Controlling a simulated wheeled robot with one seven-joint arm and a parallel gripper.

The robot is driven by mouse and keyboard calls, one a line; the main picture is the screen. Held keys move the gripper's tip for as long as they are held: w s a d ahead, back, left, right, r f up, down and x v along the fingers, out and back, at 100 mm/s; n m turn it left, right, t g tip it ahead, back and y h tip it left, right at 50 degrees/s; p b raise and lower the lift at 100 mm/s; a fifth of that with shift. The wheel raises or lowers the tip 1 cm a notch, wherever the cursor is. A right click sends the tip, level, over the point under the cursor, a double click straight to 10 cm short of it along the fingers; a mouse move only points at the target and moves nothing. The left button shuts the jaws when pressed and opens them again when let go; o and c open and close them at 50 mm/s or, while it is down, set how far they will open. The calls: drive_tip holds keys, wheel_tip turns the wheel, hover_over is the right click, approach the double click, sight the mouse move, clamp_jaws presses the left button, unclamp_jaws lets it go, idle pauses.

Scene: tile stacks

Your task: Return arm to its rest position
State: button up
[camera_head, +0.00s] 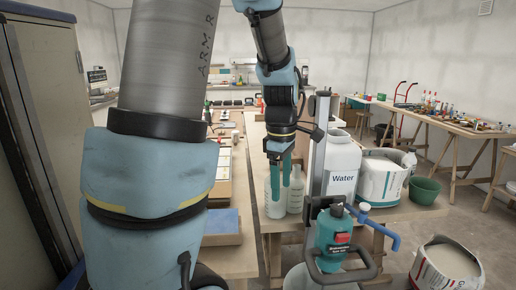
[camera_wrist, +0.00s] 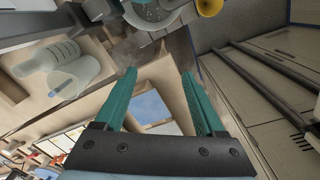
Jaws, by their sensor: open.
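My gripper (camera_head: 280,172) hangs downward from my arm near the centre of the head view, with its teal fingers in front of or beside a pale bottle on the table. In the wrist view the two teal fingers of my gripper (camera_wrist: 162,100) stand apart with nothing between them. Through the gap a blue panel (camera_wrist: 150,107) in a light wooden surround shows further off. My arm's large blue and grey links fill the left of the head view.
Pale bottles (camera_head: 294,195), a white Water container (camera_head: 342,165) and a teal mixer (camera_head: 340,238) stand close to the right. A blue-topped block (camera_head: 222,222) lies on the left bench. A tall cabinet (camera_head: 45,110) stands far left. A green bucket (camera_head: 424,190) is at right.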

drive_tip(key=s+a+f+m, duration=0.2)
drive_tip(key=s+a+m, duration=0.1)
drive_tip(key=a+m, duration=0.3)
drive_tip(key=s+a+f+m+t, duration=0.1)
drive_tip(key=s+a+f+m, duration=0.1)
drive_tip(key=a+m, duration=0.4)
drive_tip(key=shift+s+a+f+m, duration=0.2)
drive_tip(key=shift+s+a+m, duration=0.1)
drive_tip(key=shift+s+m, duration=0.5)
drive_tip(key=shift+w, duration=0.15)
idle(0.7)
